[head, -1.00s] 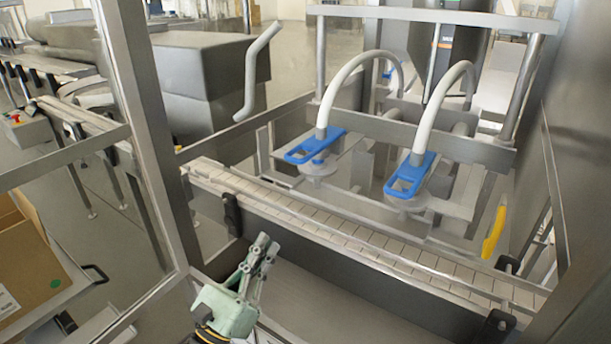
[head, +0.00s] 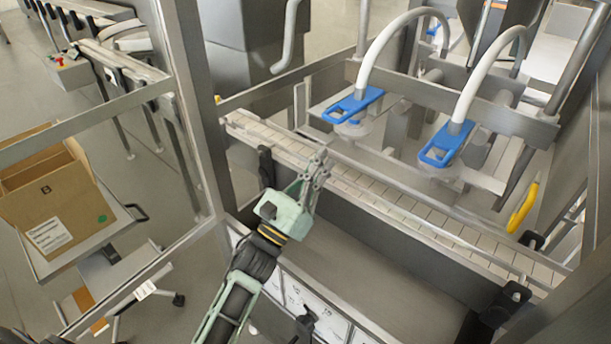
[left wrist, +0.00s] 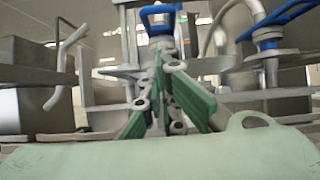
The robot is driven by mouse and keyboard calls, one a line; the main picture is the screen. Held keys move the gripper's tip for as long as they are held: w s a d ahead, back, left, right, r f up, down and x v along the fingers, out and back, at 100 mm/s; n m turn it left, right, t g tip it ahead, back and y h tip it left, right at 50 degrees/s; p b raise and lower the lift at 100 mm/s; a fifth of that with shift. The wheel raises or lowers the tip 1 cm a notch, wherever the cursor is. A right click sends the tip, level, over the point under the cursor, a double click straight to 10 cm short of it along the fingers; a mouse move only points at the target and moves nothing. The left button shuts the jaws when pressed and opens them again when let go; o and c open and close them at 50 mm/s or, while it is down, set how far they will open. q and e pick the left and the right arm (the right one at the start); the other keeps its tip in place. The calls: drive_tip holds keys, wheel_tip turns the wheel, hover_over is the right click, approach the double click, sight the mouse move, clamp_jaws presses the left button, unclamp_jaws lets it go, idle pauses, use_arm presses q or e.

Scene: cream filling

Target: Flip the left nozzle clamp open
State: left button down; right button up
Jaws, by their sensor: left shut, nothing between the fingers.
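The left nozzle clamp (head: 352,105) is a blue flat loop-handled lever at the foot of a white hose, over a round metal nozzle fitting. It also shows in the left wrist view (left wrist: 160,14), beyond the fingers near the top. The right nozzle clamp (head: 446,143) looks the same and shows in the left wrist view (left wrist: 270,30) at the upper right. My left gripper (head: 322,158) is shut and empty. In the head view it appears below and left of the left clamp, apart from it, over the conveyor edge. My right gripper is out of view.
A tiled conveyor belt (head: 385,198) runs diagonally below the nozzles. A metal crossbar (head: 440,97) stands behind the clamps, and a yellow handle (head: 522,208) is at the right. A metal door frame (head: 190,110) stands left of my arm, with a cardboard box (head: 52,205) beyond.

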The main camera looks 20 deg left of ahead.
use_arm(q)
drive_tip(key=r, duration=0.1)
drive_tip(key=r+p, duration=0.1)
drive_tip(key=w+r+p, duration=0.1)
drive_tip(key=r, duration=0.1)
drive_tip(key=shift+w+d, duration=0.1)
drive_tip(key=shift+d, duration=0.15)
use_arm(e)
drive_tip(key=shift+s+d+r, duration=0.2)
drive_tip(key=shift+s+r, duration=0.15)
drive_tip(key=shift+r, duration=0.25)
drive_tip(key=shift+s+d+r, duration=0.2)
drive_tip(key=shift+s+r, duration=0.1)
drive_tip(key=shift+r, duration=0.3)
use_arm(q)
drive_tip(key=shift+r, duration=0.1)
